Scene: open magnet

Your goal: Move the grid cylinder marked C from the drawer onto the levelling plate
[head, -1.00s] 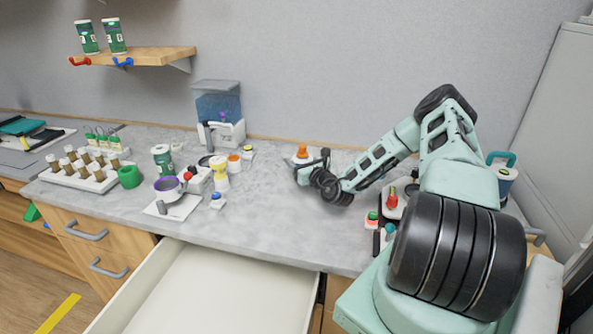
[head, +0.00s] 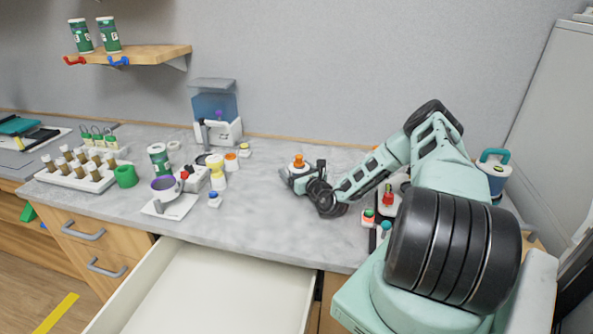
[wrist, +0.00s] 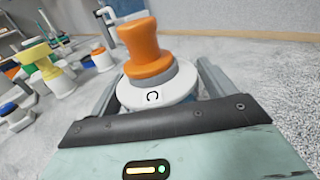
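The grid cylinder marked C (wrist: 158,92) has an orange knob and a pale round body with a black C. It sits between the two fingers of my gripper (wrist: 158,98) in the wrist view, both fingers close against its sides. My gripper (head: 300,176) and the cylinder (head: 298,163) also show over the middle of the grey bench in the head view. Whether its underside touches the bench is hidden. The open drawer (head: 215,290) at the front looks empty in its visible part. I cannot tell surely which thing is the levelling plate.
A white plate with a purple-rimmed cup (head: 165,188), small bottles and a blue-tanked dispenser (head: 214,105) stand left of my gripper. A vial rack (head: 82,174) is further left. Small red-topped items (head: 388,200) stand right, near my arm.

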